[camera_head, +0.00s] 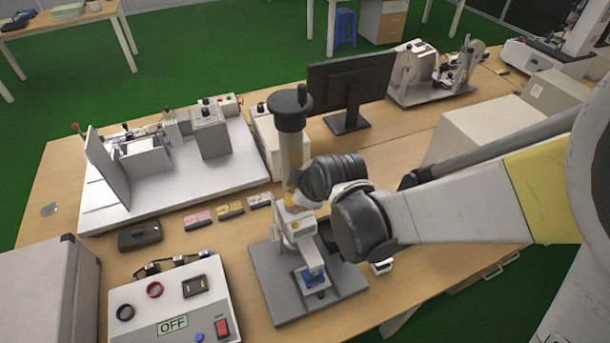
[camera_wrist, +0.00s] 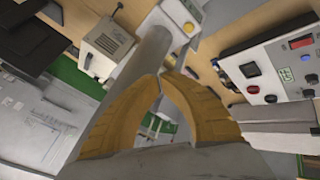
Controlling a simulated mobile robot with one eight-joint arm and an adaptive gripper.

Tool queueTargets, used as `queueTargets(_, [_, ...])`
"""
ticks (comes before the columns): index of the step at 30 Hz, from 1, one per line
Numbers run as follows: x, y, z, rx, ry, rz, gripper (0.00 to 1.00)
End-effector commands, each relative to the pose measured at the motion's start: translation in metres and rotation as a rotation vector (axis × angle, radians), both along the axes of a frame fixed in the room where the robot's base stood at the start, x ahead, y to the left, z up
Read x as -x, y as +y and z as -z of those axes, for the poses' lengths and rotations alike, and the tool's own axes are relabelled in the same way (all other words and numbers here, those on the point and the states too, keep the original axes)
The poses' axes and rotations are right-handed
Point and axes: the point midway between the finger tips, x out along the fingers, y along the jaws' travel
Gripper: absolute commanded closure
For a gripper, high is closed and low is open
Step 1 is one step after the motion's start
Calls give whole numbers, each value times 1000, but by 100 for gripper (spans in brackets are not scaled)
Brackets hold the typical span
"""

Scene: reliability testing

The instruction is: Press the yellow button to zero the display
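The yellow button (camera_wrist: 188,27) is round and sits on the pale face of a small device (camera_wrist: 178,12) at the top of the wrist view. In the head view my gripper (camera_head: 291,201) is mostly hidden at the top of the stand.
A control box (camera_head: 172,303) with an OFF label and a red switch stands to the left of the stand. A black box (camera_head: 139,236) and small colored boxes (camera_head: 230,209) lie behind. A monitor (camera_head: 348,83) and a large test rig (camera_head: 179,165) are farther back.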

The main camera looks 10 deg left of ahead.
Motion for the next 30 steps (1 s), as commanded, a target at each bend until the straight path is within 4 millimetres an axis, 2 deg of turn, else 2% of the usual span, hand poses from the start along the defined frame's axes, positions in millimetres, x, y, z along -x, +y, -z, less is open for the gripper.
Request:
queueTargets(8, [0, 0, 23, 0, 0, 1, 100])
queueTargets(21, [0, 0, 82, 0, 0, 1, 100])
queueTargets(30, [0, 0, 87, 0, 0, 1, 100])
